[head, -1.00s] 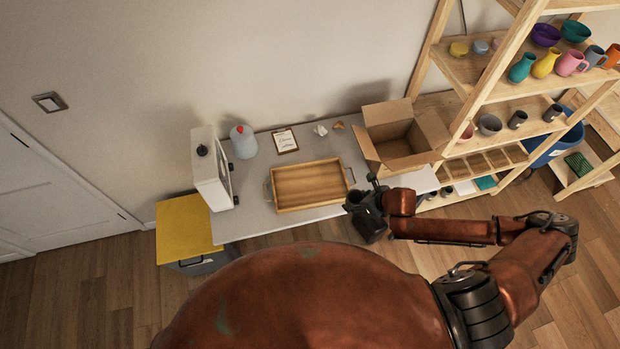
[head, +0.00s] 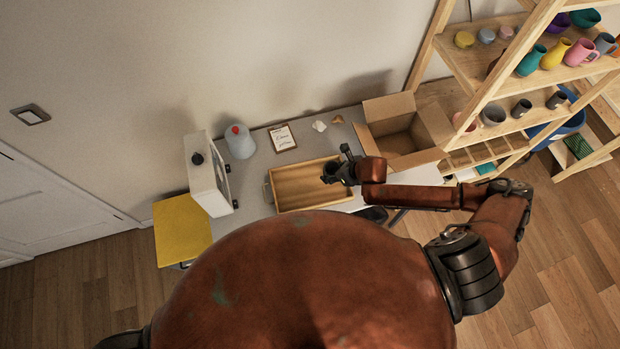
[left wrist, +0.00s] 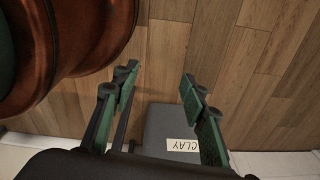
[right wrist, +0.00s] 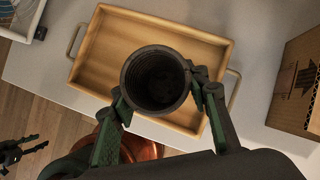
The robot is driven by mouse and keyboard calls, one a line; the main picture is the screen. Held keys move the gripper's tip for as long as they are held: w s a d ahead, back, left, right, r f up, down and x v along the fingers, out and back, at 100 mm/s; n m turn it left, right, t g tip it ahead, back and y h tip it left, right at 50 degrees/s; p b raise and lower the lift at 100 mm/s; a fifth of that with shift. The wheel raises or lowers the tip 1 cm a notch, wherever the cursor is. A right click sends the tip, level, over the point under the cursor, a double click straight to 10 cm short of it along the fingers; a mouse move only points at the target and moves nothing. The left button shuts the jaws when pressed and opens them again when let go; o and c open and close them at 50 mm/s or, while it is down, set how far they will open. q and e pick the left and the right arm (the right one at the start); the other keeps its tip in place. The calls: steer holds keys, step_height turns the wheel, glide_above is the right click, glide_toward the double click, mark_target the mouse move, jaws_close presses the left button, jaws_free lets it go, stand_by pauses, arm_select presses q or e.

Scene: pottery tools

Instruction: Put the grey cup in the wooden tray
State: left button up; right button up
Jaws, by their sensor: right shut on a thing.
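The wooden tray (head: 290,180) lies on the grey table and also shows in the right wrist view (right wrist: 95,62). My right gripper (head: 338,172) is over the right part of the tray in the head view. In the right wrist view my right gripper (right wrist: 160,100) is shut on the dark grey cup (right wrist: 155,80), whose round open mouth faces the camera. The cup overlaps the tray in this view; its height above the tray floor is hard to tell. My left gripper (left wrist: 160,95) is open and empty, above the floor near a grey bin labelled CLAY (left wrist: 165,125).
An open cardboard box (head: 405,135) stands right of the tray. A wooden shelf (head: 480,75) with pottery stands at the right.

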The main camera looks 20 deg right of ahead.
steer(key=w+a+f, duration=0.1)
steer(key=a+f, duration=0.1)
steer(key=w+a+f, duration=0.1)
steer(key=a+f, duration=0.1)
steer(key=w+a+f+p, duration=0.1)
steer(key=a+f, duration=0.1)
steer(key=shift+w+a+f, duration=0.2)
steer(key=shift+w, duration=0.05)
steer(key=shift+a+f, duration=0.15)
steer(key=shift+f, duration=0.05)
steer(key=f, duration=0.3)
steer(key=shift+w+a, duration=0.1)
steer(key=shift+a, duration=0.1)
steer(key=shift+f, duration=0.25)
arm_select(q)
steer(key=shift+w+r, duration=0.65)
steer(key=shift+r, duration=0.1)
steer(key=shift+f, duration=0.1)
arm_select(e)
steer(key=shift+f, duration=0.1)
steer(key=o, duration=0.9)
arm_select(q)
steer(key=shift+w, duration=0.3)
arm_select(e)
steer(key=o, duration=0.5)
steer(key=shift+c, duration=0.2)
